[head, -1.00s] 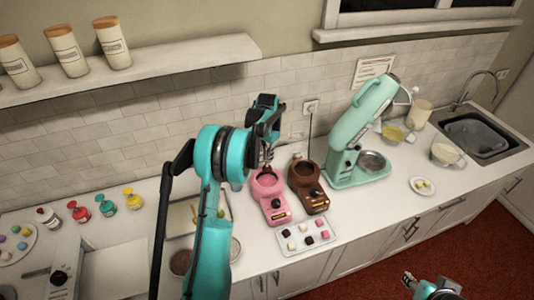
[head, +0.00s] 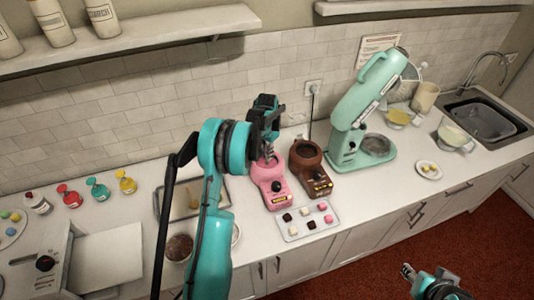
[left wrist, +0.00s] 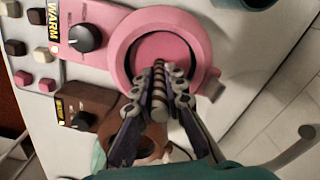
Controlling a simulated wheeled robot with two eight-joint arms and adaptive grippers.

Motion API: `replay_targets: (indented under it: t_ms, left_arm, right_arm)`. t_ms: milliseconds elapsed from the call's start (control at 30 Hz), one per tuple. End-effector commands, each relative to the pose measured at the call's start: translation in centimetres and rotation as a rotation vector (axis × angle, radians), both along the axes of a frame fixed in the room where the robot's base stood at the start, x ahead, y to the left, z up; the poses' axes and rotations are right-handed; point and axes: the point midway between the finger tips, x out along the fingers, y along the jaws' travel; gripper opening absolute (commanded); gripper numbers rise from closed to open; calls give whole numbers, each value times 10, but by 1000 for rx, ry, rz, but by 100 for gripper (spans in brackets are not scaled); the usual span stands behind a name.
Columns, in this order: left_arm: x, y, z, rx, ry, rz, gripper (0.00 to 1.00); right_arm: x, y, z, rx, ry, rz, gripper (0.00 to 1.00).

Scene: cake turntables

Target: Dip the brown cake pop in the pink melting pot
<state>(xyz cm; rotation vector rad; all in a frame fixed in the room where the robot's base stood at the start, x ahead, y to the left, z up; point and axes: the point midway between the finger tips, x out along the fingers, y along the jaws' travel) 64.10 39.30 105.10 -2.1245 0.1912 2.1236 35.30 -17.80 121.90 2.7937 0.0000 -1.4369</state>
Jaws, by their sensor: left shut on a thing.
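The pink melting pot (head: 277,190) stands on the counter with its round bowl toward the wall. My left gripper (head: 267,156) is over this bowl, pointing down. In the left wrist view the gripper (left wrist: 159,92) is shut on a thin thing between its fingers, in front of the pot's open bowl, whose pink rim (left wrist: 117,48) shows. I take the held thing to be the brown cake pop, but its ball cannot be made out. My right gripper (head: 407,271) is low at the right, away from the pots; its jaws are too small to judge.
A brown melting pot (head: 318,184) stands close to the right of the pink one. A tray (head: 289,236) with several small cubes lies in front. A mint stand mixer (head: 362,120) is farther right. Colored bottles (head: 98,190) stand at the left.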

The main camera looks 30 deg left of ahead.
Motion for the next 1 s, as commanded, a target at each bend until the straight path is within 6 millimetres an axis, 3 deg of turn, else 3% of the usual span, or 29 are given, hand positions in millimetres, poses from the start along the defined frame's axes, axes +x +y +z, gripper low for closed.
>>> replay_targets:
  t_ms: [1000]
  left_arm:
    - [0,0,-13,0,0,0,0]
  right_arm:
    - [0,0,-13,0,0,0,40]
